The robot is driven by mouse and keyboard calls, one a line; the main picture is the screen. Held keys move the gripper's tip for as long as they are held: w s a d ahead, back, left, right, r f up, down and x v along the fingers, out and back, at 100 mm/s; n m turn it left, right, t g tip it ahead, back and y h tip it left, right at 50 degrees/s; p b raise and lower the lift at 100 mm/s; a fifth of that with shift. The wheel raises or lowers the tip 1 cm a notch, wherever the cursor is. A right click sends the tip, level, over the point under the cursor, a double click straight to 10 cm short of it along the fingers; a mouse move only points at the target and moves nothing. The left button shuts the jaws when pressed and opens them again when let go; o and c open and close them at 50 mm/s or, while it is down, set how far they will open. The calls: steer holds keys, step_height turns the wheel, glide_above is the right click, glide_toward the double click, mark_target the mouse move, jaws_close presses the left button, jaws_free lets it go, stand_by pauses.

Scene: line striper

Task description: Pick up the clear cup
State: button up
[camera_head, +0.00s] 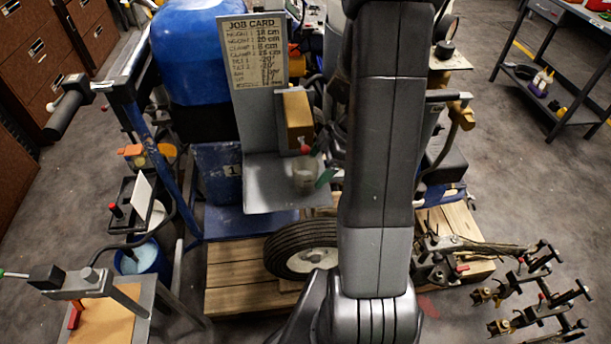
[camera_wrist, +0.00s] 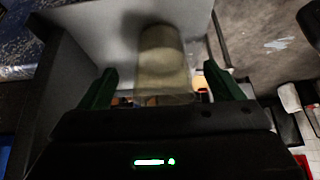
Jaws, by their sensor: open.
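The clear cup (camera_head: 304,178) stands on a grey metal shelf (camera_head: 262,197) below the job card, near the shelf's right side. It also shows in the wrist view (camera_wrist: 162,66), see-through and yellowish, between and beyond the fingertips. My gripper (camera_wrist: 152,88) has two green fingers, spread open on either side of the cup's near end. No contact between fingers and cup can be made out. In the head view, one green fingertip (camera_head: 326,177) shows just right of the cup; my arm hides most of the gripper.
A brown box (camera_head: 298,119) with a red knob is fixed to the upright plate above the cup. The job card (camera_head: 254,52) stands behind. A wheel (camera_head: 302,249) and wooden pallet (camera_head: 236,288) lie below. Clamps (camera_head: 535,297) stand at lower right.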

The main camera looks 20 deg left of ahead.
steer(key=shift+s+a+f+p, duration=0.2)
steer(key=shift+s+f+p, duration=0.05)
steer(key=shift+p, duration=0.05)
steer(key=shift+p+x, duration=0.55)
steer(key=shift+x, duration=1.55)
steer(key=c, duration=1.3)
steer(key=shift+r+b, duration=0.2)
steer(key=shift+b, duration=0.35)
